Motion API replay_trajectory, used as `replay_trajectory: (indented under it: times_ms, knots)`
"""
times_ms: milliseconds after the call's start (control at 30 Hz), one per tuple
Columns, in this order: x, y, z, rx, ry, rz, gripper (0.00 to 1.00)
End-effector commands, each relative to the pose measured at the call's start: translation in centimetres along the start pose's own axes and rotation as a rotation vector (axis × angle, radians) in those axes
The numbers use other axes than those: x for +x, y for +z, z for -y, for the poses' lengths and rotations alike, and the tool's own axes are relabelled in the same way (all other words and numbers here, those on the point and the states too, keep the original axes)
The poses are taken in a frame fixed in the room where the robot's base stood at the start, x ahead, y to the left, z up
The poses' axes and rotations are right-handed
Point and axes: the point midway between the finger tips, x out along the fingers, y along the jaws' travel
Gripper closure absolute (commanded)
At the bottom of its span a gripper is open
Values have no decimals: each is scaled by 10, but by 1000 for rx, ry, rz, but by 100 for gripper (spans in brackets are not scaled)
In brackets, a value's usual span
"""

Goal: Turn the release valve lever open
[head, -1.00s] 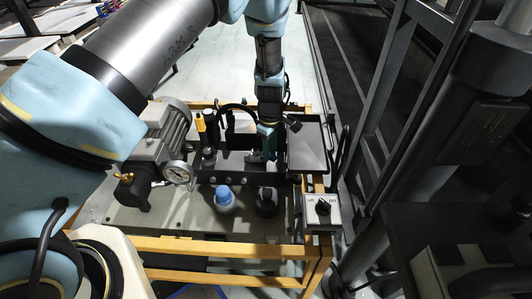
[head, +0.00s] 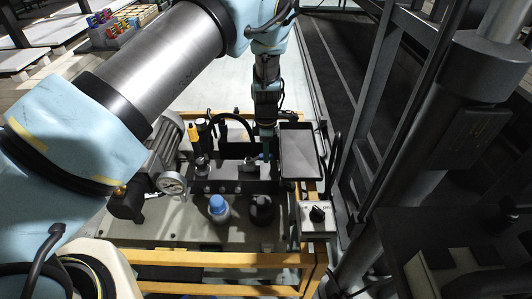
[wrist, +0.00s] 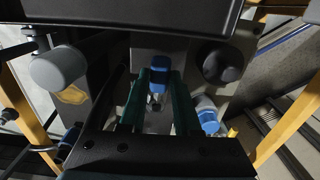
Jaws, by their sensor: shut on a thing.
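My gripper (head: 267,152) reaches straight down over the black manifold block (head: 235,180) on the cart. In the wrist view its two teal fingers (wrist: 159,88) are closed around a small blue piece, which looks like the grip of the release valve lever (wrist: 158,75). A grey fitting shows just below the piece. In the head view the fingertips hide most of the lever, so its angle is hard to tell. A grey fitting (head: 250,163) sits just left of the fingertips.
A pressure gauge (head: 172,184), a blue-capped bottle (head: 218,206) and a black knob (head: 262,208) stand nearby. A dark tray (head: 299,150) lies close right of the gripper. A switch box (head: 317,218) is at the front right corner of the yellow frame (head: 215,258).

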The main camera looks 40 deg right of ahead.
Motion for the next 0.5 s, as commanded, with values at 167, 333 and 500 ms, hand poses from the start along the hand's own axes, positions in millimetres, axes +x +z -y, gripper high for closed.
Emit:
replay_trajectory:
  times_ms: [167,333,500]
  knots:
    - [0,0,-1,-13,2,1,100]
    - [0,0,-1,-13,2,1,100]
    - [0,0,-2,-12,3,1,60]
